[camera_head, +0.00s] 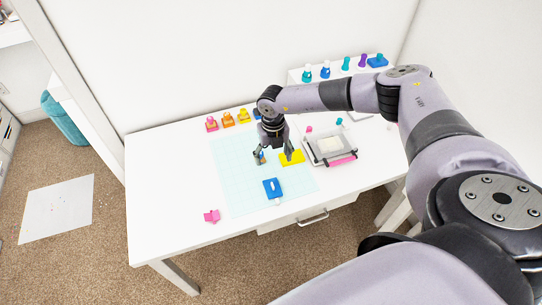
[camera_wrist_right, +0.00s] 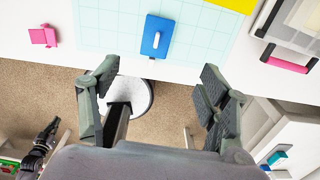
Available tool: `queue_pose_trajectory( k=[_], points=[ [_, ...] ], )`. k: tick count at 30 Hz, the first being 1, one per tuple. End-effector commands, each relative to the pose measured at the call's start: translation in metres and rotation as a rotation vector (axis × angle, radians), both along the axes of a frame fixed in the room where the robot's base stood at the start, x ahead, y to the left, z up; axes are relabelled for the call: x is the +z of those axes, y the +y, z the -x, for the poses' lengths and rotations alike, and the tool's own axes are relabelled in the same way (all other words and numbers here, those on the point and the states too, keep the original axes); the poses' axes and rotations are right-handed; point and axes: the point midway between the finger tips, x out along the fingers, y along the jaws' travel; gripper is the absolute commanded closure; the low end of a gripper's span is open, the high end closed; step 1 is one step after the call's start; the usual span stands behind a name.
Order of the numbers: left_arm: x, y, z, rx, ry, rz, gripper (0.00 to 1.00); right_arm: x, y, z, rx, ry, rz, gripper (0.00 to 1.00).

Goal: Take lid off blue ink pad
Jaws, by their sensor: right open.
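The blue ink pad (camera_head: 267,186) lies on the pale gridded mat (camera_head: 235,180) near the table's front edge. In the wrist view the blue ink pad (camera_wrist_right: 151,50) shows a pale bar on its top; I cannot make out a seam between lid and base. My right gripper (camera_head: 274,156) is open above the mat, behind the pad in the head view. In the wrist view the right gripper (camera_wrist_right: 160,105) has its fingers wide apart with nothing between them, and the pad lies beyond them. A dark shape at the wrist view's lower left may be my left gripper (camera_wrist_right: 40,145).
A yellow block (camera_head: 293,157) lies on the mat near the right gripper. A clear-topped press (camera_head: 330,146) with a pink bar stands to the right. A pink piece (camera_head: 212,216) lies front left. Several coloured stamps (camera_head: 228,119) line the back. The table's left part is clear.

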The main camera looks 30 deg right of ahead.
Motion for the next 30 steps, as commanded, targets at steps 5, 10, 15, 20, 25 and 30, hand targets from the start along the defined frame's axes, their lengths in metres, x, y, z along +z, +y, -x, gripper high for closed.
queue_pose_trajectory(
  k=[5,10,15,20,25,30],
  points=[
    [0.013,0.001,0.000,0.000,0.001,-0.001,1.00,-0.038,0.002,0.001,0.001,0.005,-0.001,0.30],
    [0.017,0.001,0.000,0.000,0.001,-0.001,1.00,-0.073,0.003,0.001,0.002,0.003,-0.003,0.30],
    [0.016,0.001,0.000,0.000,0.001,-0.001,1.00,-0.095,0.002,0.000,0.001,0.001,-0.004,0.30],
    [0.016,0.001,0.000,0.000,0.001,-0.001,1.00,-0.103,0.002,0.000,0.002,0.000,-0.005,0.30],
    [0.017,0.002,0.000,0.000,0.001,-0.002,1.00,-0.116,0.004,0.001,0.001,0.001,-0.004,0.30],
    [0.012,0.002,0.000,0.000,0.001,-0.002,1.00,-0.140,0.004,0.001,0.001,0.001,-0.004,0.30]
  ],
)
